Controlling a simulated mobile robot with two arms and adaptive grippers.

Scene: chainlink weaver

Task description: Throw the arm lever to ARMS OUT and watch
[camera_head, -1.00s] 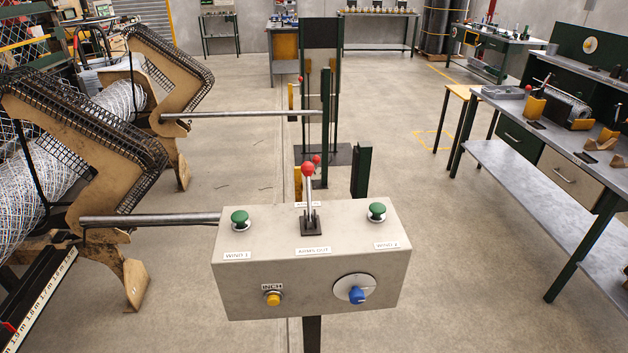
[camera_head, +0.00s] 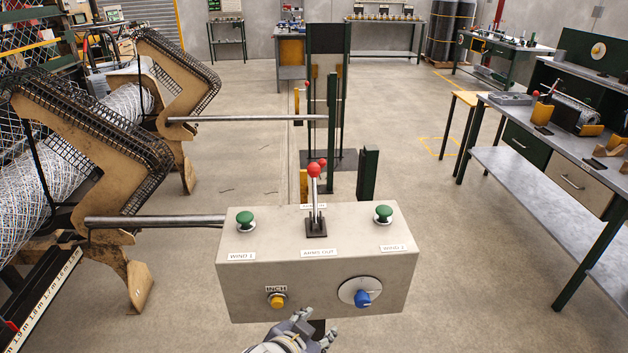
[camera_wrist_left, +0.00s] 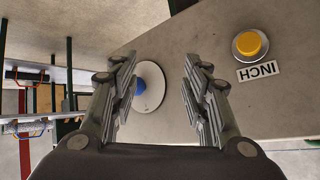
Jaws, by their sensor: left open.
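The arm lever (camera_head: 314,196) has a red ball knob and stands near upright in a black slotted base on top of the grey control box (camera_head: 240,290). The ARMS OUT label (camera_head: 319,253) is on the near side of its base. Another label at the far side is mostly hidden behind the lever. My left gripper (camera_head: 302,322) is at the lower front edge of the box, below the yellow INCH button (camera_head: 277,300), and apart from the lever. In the left wrist view the gripper (camera_wrist_left: 160,85) is open and empty, facing the box front. My right gripper is out of view.
Green WIND buttons (camera_head: 245,219) (camera_head: 383,213) flank the lever. A blue knob (camera_head: 362,298) on a white dial is on the box front. Steel bars (camera_head: 150,221) reach from the machine at left. A workbench (camera_head: 520,150) stands at right; floor between is clear.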

